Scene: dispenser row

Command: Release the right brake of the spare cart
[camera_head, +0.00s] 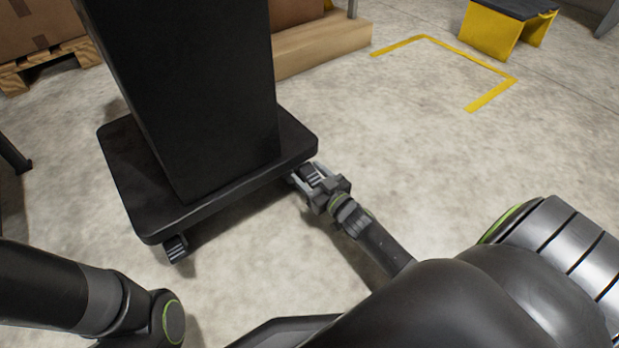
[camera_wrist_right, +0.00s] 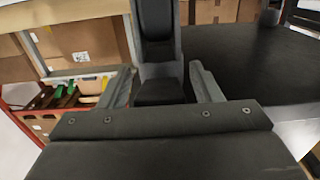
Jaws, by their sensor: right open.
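The spare cart is a black column (camera_head: 200,90) on a flat black base plate (camera_head: 170,215), standing on the floor. A caster with a ridged pedal (camera_head: 176,248) shows under its near left corner. My right gripper (camera_head: 308,174) is low at the near right corner of the base, open. It largely hides the right caster in the head view. In the right wrist view, a dark caster part (camera_wrist_right: 158,45) with grey sides stands between the spread fingers of the right gripper (camera_wrist_right: 162,82). Whether they touch it is unclear. My left arm shows at lower left; its gripper is out of view.
Cardboard boxes on a pallet (camera_head: 45,70) stand at the back left, and a wooden beam (camera_head: 320,45) lies behind the cart. A yellow stand with a dark top (camera_head: 490,30) is at the back right, near yellow floor tape (camera_head: 490,95). The floor right of the cart is clear.

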